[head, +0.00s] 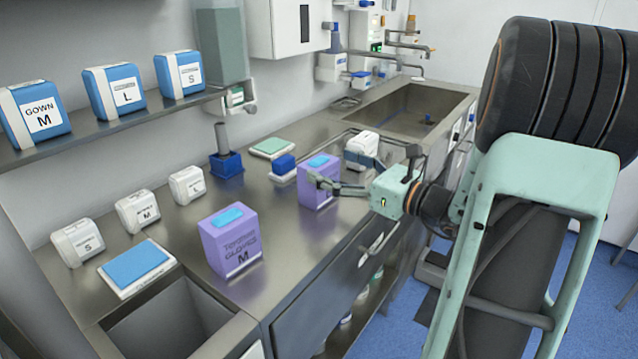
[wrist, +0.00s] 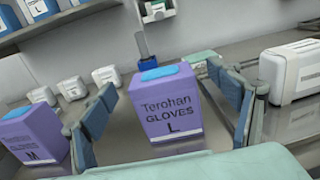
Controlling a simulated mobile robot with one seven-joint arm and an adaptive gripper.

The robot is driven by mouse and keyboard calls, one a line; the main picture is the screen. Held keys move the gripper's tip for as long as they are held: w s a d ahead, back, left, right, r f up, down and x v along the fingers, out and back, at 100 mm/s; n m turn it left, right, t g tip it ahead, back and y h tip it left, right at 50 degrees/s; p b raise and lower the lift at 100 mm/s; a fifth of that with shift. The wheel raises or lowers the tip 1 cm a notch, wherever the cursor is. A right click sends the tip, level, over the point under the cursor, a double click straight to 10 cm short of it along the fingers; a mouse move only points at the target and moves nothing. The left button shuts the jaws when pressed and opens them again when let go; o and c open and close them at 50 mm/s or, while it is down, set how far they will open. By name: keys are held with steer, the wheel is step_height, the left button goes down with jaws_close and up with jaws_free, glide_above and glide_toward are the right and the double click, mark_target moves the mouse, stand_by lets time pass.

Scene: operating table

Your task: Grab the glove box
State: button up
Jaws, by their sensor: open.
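A purple glove box marked L (head: 315,185) with a blue top stands upright on the steel counter. In the wrist view the same box (wrist: 170,115) reads "Terohan GLOVES L" and sits between my fingers, apart from both. A second purple glove box marked M (head: 232,245) stands nearer the front left; it also shows at the left of the wrist view (wrist: 35,138). My gripper (head: 340,182) is open and empty, its fingers beside the L box in the head view. In the wrist view my gripper (wrist: 172,115) has a finger on each side of the picture.
Small white boxes (head: 137,211) line the wall side of the counter (head: 190,235). A white box (head: 362,148) stands just behind my gripper. Blue gown boxes (head: 115,90) sit on a shelf (head: 120,122). Sinks open at the front left (head: 170,320) and far right (head: 405,112).

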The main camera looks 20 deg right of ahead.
steer(key=x, duration=0.4)
steer(key=shift+w+a+f, duration=0.1)
steer(key=shift+f, duration=0.2)
steer(key=shift+c, duration=0.7)
steer(key=c, duration=1.2)
steer(key=shift+r, duration=0.1)
